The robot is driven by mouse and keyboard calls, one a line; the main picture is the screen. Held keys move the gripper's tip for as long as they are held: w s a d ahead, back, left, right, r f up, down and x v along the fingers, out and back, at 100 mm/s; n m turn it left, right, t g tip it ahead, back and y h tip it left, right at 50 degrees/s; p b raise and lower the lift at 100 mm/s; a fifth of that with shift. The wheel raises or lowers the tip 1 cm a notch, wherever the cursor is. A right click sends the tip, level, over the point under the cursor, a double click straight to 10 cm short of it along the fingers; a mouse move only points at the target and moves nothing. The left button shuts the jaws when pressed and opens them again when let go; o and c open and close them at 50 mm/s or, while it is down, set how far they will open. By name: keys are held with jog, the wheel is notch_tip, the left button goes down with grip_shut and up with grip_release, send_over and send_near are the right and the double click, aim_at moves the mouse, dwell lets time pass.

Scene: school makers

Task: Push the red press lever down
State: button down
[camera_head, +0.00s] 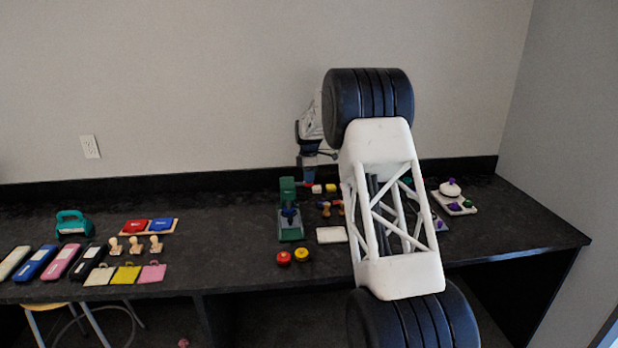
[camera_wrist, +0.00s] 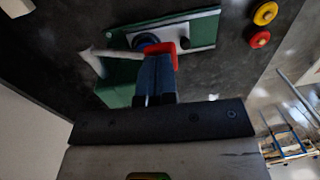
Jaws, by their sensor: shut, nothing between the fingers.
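The press has a green base (camera_head: 291,234) and stands on the dark counter, left of my arm in the head view. In the wrist view its green plate (camera_wrist: 202,26) lies beneath my fingers. The red press lever (camera_wrist: 176,57) shows in the wrist view right at my fingertips. My gripper (camera_wrist: 155,60) is shut and empty, its blue fingers overlapping the lever in the picture. Whether they touch it I cannot tell. A pale rod (camera_wrist: 92,57) sticks out beside the fingers. In the head view the hand is partly hidden behind my arm.
Red (camera_head: 284,257) and yellow (camera_head: 301,254) round pieces lie in front of the press; a pale block (camera_head: 331,235) is to their right. Stamps (camera_head: 135,245), ink pads (camera_head: 161,224) and a teal hole punch (camera_head: 73,223) lie at left. Counter between them and the press is clear.

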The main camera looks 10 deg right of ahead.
jog(key=shift+s+f, duration=0.2)
jog(key=shift+s+f+t, duration=0.35)
jog(key=shift+f+t, duration=0.15)
jog(key=shift+t, duration=0.15)
jog(key=shift+s+f+t, duration=0.3)
jog(key=shift+f+t, duration=0.15)
jog(key=shift+t, duration=0.2)
notch_tip(320, 180, down, 7)
jog(key=s+t, duration=0.1)
jog(key=t, duration=0.2)
jog(key=shift+s+r, duration=0.15)
jog(key=shift+s, duration=0.15)
dwell(0.3)
jog(key=s+f+v, duration=0.1)
jog(key=s+v, duration=0.1)
jog(key=v, duration=1.2)
jog(key=shift+s+r, duration=0.15)
jog(key=shift+r, duration=0.05)
dwell(0.5)
